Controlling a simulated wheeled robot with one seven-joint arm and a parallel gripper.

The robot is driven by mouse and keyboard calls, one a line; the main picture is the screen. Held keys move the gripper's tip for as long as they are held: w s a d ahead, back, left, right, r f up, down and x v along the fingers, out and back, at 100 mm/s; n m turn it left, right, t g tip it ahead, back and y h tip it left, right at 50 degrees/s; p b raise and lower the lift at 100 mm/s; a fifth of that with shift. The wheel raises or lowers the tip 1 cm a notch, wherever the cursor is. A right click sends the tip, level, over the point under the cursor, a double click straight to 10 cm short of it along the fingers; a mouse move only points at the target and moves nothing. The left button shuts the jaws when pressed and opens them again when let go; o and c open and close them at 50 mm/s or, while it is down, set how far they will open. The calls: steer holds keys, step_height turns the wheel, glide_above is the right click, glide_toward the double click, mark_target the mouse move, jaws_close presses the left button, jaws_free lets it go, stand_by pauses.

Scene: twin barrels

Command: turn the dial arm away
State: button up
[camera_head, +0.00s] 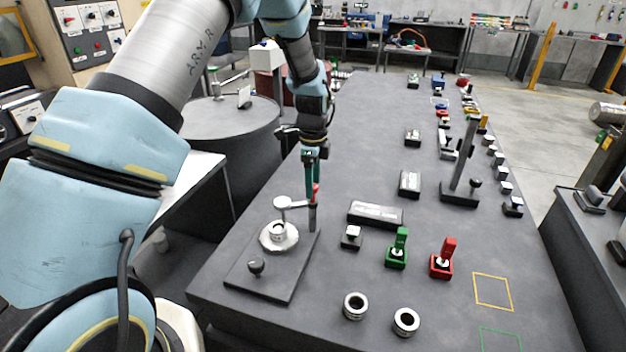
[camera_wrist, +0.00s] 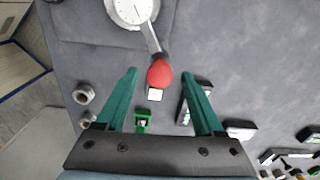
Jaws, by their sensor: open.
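The dial (camera_head: 279,236) is a round white-and-metal disc on a dark square plate at the front left of the bench. Its metal dial arm (camera_head: 294,204) reaches right toward my gripper and ends in a red knob (camera_head: 316,189). In the wrist view the dial (camera_wrist: 132,10) is at the top, and the arm (camera_wrist: 153,38) runs down to the red knob (camera_wrist: 160,73). My gripper (camera_wrist: 160,78) is open, with its green fingers on either side of the knob and visible gaps between. In the head view my gripper (camera_head: 311,180) points down at the arm's end, partly hiding it.
A black knob (camera_head: 256,265) stands on the plate's front. To the right are a dark box (camera_head: 375,214), a green switch (camera_head: 398,248) and a red switch (camera_head: 442,258). Two metal rings (camera_head: 355,306) (camera_head: 406,321) lie near the front. The bench's right front has outlined empty squares.

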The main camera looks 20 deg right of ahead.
jaws_close()
stand_by(0.5)
stand_by(0.9)
